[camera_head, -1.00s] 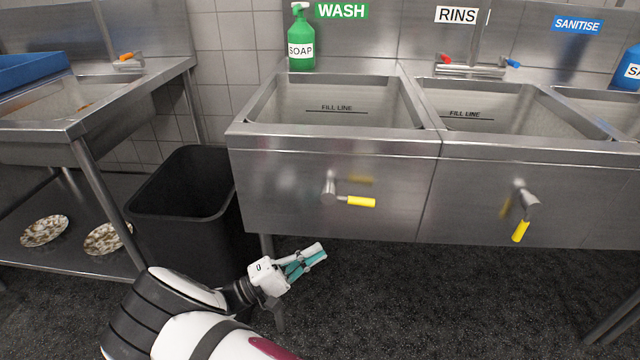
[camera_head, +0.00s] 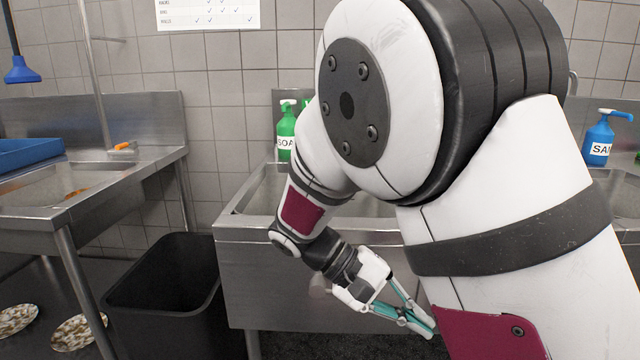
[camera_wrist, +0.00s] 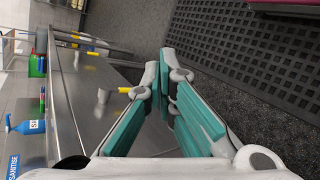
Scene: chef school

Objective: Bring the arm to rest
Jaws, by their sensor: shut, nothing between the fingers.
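My arm is raised and bent in the head view, covering much of the middle and right. My gripper (camera_head: 428,332) hangs in front of the steel sink unit (camera_head: 265,285), pointing down and to the right. Its teal-padded fingers are shut and empty. In the wrist view my gripper (camera_wrist: 166,55) points along the sink unit's front, with the fingertips together and the dark floor beside them. The sink front (camera_wrist: 88,100) lies to the left of the fingers, apart from them.
A black bin (camera_head: 165,290) stands left of the sink. A steel table (camera_head: 120,172) with a blue tray (camera_head: 30,153) is further left. A green soap bottle (camera_head: 286,130) and a blue sanitiser bottle (camera_head: 598,140) stand behind. A dark mat (camera_wrist: 250,50) lies on the floor.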

